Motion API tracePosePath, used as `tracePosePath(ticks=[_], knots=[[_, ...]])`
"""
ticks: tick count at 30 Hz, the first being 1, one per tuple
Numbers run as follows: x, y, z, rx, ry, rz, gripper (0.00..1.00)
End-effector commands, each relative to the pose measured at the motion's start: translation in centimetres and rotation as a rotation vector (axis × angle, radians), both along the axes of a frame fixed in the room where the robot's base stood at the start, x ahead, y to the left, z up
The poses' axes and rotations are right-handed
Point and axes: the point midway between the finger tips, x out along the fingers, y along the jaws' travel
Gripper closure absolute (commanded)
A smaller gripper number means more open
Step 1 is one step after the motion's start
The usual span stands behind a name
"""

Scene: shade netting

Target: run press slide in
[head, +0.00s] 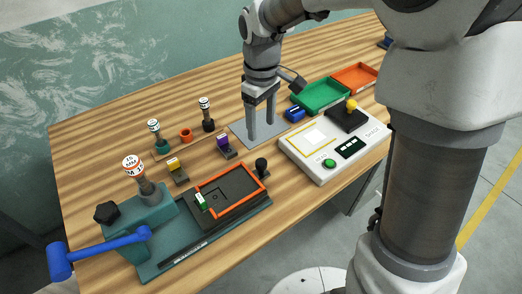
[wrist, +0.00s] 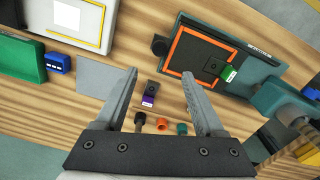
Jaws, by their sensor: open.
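The press (head: 150,212) is a teal block with a blue lever (head: 100,250) and a white-labelled die (head: 133,166) on top. Its slide, a dark plate with an orange frame (head: 258,194), lies on the teal base to the right of the press head, clear of it. A black knob (head: 261,163) stands at the slide's right end. A small green block (head: 201,202) sits at the frame's left part; it also shows in the wrist view (wrist: 229,73). My gripper (head: 260,130) is open and empty over the grey plate, apart from the slide. The wrist view shows both fingers (wrist: 160,80) spread.
A purple block (head: 223,142) and a yellow block (head: 174,164) stand behind the slide, with stamps and an orange ring (head: 186,134) further back. A white console (head: 325,166), blue block (head: 294,114), green tray (head: 320,108) and orange tray (head: 354,89) are right.

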Motion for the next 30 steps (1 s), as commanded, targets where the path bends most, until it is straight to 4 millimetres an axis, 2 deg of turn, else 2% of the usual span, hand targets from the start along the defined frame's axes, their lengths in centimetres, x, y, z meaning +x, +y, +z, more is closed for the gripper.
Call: tracePosePath(ticks=[1, 6, 15, 21, 30], knots=[[-0.1, 0.0, -1.4, -0.001, 0.006, 0.000, 0.29], [-0.2, 0.0, -5.1, 0.000, 0.006, -0.001, 0.29], [-0.2, 0.0, -11.0, 0.000, 0.004, -0.001, 0.29], [-0.1, 0.0, -13.1, -0.001, 0.002, -0.002, 0.29], [0.0, 0.0, -13.4, 0.001, -0.001, -0.002, 0.29]])
